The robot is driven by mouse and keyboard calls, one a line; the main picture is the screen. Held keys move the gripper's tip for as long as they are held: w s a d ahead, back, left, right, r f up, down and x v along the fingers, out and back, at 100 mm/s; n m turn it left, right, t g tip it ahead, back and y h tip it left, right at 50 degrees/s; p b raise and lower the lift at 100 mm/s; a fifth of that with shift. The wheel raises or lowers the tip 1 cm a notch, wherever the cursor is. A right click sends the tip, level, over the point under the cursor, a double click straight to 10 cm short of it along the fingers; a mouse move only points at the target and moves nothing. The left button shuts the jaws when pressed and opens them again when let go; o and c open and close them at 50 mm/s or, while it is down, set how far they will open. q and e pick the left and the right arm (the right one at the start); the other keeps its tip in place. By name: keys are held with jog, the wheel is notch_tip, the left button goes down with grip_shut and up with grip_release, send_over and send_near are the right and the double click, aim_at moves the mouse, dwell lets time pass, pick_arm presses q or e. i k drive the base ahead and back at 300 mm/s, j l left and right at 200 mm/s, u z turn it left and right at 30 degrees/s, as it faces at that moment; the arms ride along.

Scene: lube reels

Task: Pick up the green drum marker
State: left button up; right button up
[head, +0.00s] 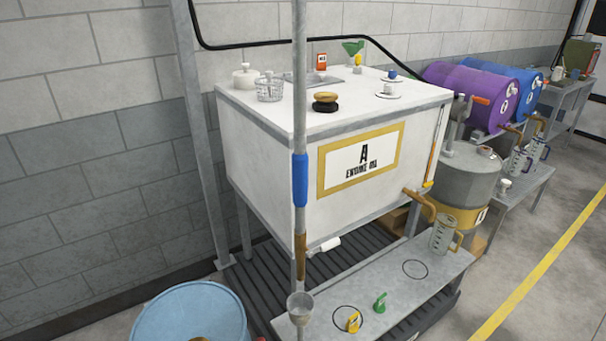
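A small green marker (380,302) stands on the low grey bench (385,275) in front of the white engine oil tank. A yellow marker (353,322) of similar shape stands to its left on the same bench. The green one is apart from the yellow one and nothing touches it. Neither of my grippers shows in the head view.
A vertical pole (300,225) stands in front. A clear jug (442,235) is at the bench's far end; a blue drum (190,312) is lower left.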

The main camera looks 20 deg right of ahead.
aim_at(379, 307)
jog(key=z, duration=1.2)
